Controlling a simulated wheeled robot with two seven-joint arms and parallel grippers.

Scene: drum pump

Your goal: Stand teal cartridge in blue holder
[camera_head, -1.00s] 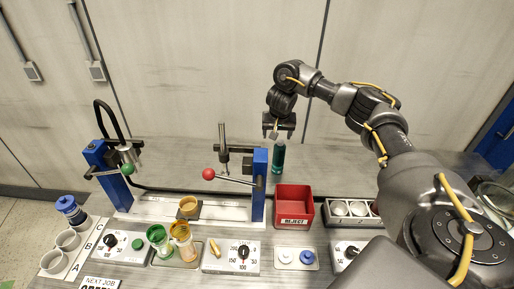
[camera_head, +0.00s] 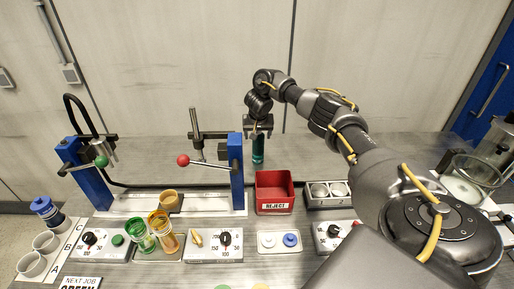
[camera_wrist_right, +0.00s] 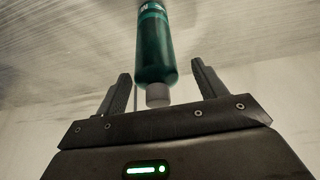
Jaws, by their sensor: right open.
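The teal cartridge (camera_head: 258,152) stands upright on the grey bench behind the red box. My right gripper (camera_head: 258,127) is above it, pointing down. In the right wrist view the teal cartridge (camera_wrist_right: 155,50) has its grey tip between the two open fingers (camera_wrist_right: 162,92), with a gap on each side. My left gripper is in no view. I cannot surely pick out the blue holder; a blue-topped dark piece (camera_head: 45,209) stands at C in the white A-B-C rack at the left.
The red REJECT box (camera_head: 275,207) is in front of the cartridge. A blue post (camera_head: 237,176) with a red-knobbed lever stands to its left. Green (camera_head: 139,236) and amber (camera_head: 163,232) cups are at front left. The bench behind is mostly clear.

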